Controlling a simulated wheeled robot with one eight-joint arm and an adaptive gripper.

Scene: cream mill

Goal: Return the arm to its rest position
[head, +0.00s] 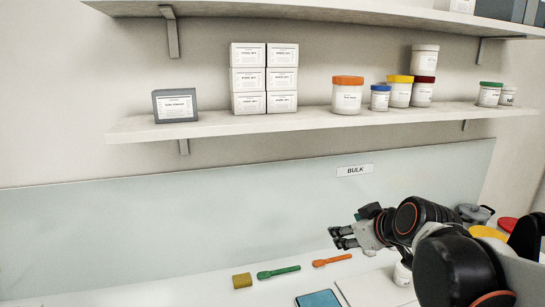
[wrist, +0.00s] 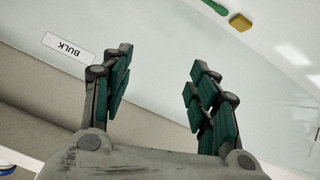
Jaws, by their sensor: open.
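My gripper (head: 341,238) is in the lower right of the head view, raised above the white counter and pointing left. In the wrist view its two green-padded fingers (wrist: 160,90) are spread wide, with nothing between them. The wrist view looks past the fingers at the pale back panel, with the BULK label (wrist: 68,48) at the left. My arm comes in from the right edge of the head view and hides part of the counter behind it.
A shelf (head: 300,121) above holds white boxes (head: 264,80), a grey box (head: 175,106) and several lidded jars. On the counter lie a yellow block (head: 242,281), a green scoop (head: 279,272), an orange scoop (head: 332,260) and a blue-topped item (head: 318,299). The counter's left is clear.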

